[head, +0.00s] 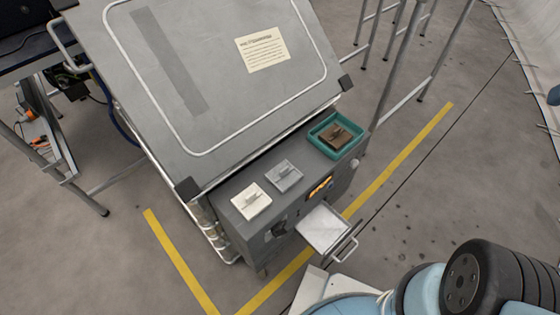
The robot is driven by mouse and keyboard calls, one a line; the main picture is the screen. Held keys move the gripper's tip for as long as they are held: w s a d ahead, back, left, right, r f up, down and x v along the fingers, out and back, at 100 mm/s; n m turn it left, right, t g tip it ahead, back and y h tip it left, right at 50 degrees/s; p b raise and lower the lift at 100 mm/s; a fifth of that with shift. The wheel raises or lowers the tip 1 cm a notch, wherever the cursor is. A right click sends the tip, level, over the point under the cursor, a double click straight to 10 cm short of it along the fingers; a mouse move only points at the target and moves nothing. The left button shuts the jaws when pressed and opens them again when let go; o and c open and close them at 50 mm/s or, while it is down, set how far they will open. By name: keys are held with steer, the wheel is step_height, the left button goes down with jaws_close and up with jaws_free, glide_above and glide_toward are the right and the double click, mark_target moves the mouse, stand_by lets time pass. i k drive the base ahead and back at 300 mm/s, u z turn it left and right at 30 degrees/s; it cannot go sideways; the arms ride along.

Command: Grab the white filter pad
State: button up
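The white filter pad (251,201) is a cream-white square with a small raised grip on top. It lies flat near the left front end of the grey cabinet's top (308,164). A similar grey pad (284,176) lies to its right. A brown pad (334,136) sits in a teal tray (317,146) at the right end. Part of my arm shows at the bottom right, apart from the cabinet. My gripper is not in view.
A drawer (323,229) with a pale inside and a metal handle stands open from the cabinet front. A large tilted grey panel (220,75) with a label rises behind the pads. Metal frame legs (400,60) stand at the right. Yellow lines mark the floor.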

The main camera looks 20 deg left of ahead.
mark_target(250, 202)
steer(key=z, duration=0.4)
steer(key=k, duration=2.25)
steer(key=u, duration=1.5)
steer(key=i, duration=1)
steer(key=z, duration=0.1)
